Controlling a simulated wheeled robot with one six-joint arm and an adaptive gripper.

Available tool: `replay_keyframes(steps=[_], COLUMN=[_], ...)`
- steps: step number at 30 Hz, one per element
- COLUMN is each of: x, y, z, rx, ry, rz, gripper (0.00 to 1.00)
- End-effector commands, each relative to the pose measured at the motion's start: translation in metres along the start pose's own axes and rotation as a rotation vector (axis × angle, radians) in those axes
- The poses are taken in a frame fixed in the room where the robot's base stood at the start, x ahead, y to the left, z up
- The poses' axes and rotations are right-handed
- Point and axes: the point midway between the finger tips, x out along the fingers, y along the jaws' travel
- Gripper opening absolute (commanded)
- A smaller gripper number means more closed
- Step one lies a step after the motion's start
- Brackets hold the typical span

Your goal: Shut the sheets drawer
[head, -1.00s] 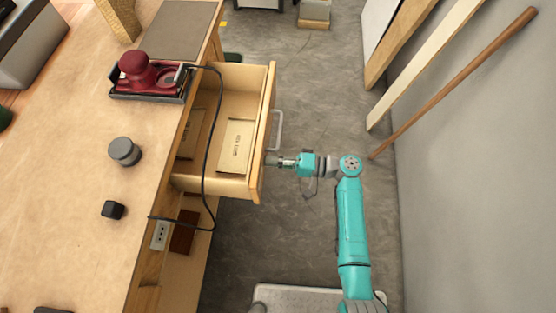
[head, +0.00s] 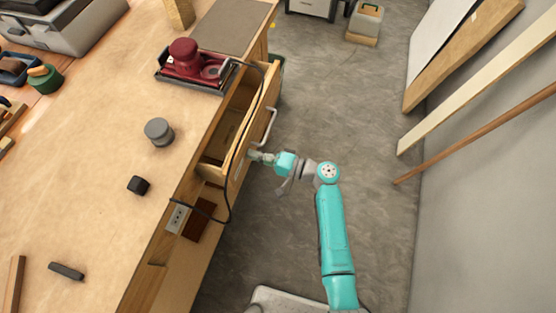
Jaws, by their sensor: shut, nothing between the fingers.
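The sheets drawer (head: 239,142) is a pale wooden drawer under the workbench top, now only partly open, with a narrow gap showing its inside. Its front carries a grey bar handle (head: 270,126). My gripper (head: 254,156) is shut and empty, at the outer face of the drawer front, below the handle in the picture. It looks to be touching the front, though the exact contact is too small to tell. The sheets inside are mostly hidden.
The workbench (head: 90,190) holds a red sander (head: 189,60) in a tray, a grey round weight (head: 159,131) and a black block (head: 138,185). The sander's black cable (head: 229,200) hangs by the drawer's near end. Boards (head: 470,90) lean on the right wall. Floor between is clear.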

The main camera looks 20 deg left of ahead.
Motion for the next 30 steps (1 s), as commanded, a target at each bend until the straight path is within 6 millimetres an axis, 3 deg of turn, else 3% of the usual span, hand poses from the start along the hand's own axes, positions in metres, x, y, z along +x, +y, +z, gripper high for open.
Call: replay_keyframes(steps=[3, 12, 19, 30], x=[0.033, 0.086, 0.104, 0.109], y=[-0.001, -0.001, 0.000, -0.001], z=[0.001, 0.000, 0.000, 0.000], rx=[0.000, 0.000, 0.001, -0.001], ry=[-0.005, -0.002, 0.000, 0.000], rz=[0.000, -0.001, 0.000, 0.001], gripper=[0.00, 0.00, 0.00, 0.00])
